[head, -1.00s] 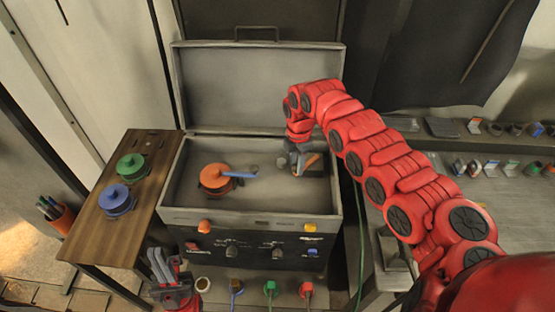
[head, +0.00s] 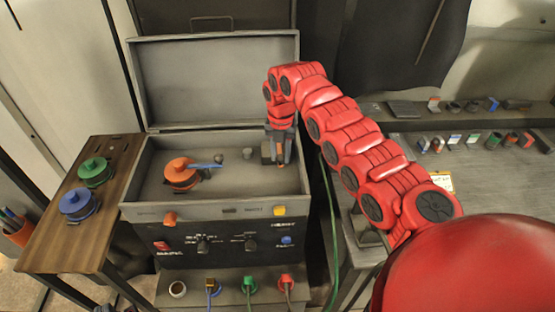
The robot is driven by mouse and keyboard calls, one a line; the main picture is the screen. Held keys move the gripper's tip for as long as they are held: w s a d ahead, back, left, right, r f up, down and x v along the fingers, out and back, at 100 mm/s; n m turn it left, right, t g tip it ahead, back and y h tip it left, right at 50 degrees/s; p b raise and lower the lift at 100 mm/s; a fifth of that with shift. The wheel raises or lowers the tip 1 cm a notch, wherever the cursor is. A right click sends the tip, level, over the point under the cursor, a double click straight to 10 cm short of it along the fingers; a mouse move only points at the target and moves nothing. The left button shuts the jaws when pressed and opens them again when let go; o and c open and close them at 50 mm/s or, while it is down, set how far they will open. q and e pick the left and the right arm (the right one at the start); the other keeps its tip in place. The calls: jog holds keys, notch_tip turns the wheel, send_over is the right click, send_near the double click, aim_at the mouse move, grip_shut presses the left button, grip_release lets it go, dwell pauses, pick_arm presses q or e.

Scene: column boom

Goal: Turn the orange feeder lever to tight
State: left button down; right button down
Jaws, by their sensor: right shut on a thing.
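The grey machine (head: 215,211) stands with its lid open. In its right bay, my right gripper (head: 280,160) points down and is shut on the orange feeder lever (head: 280,152). Only a thin strip of orange shows between the fingers, so the lever's angle is hard to read. I cannot make out any tight mark. An orange spool (head: 180,174) with a blue arm (head: 207,165) sits in the left of the bay. My left gripper is not in view.
A wooden side shelf (head: 70,235) at left holds a green spool (head: 95,172) and a blue spool (head: 79,204). The machine's front has knobs, with coloured plugs below. A grey bench (head: 470,190) with small parts stands at right.

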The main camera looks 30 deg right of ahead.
jog(key=shift+d, duration=0.15)
dwell(0.3)
jog(key=c, duration=0.5)
grip_release()
jog(key=shift+c, duration=0.2)
jog(key=shift+r+b, duration=0.35)
jog(key=shift+r, duration=0.15)
notch_tip(320, 180, up, 16)
jog(key=p, duration=0.5)
jog(key=shift+r, duration=0.25)
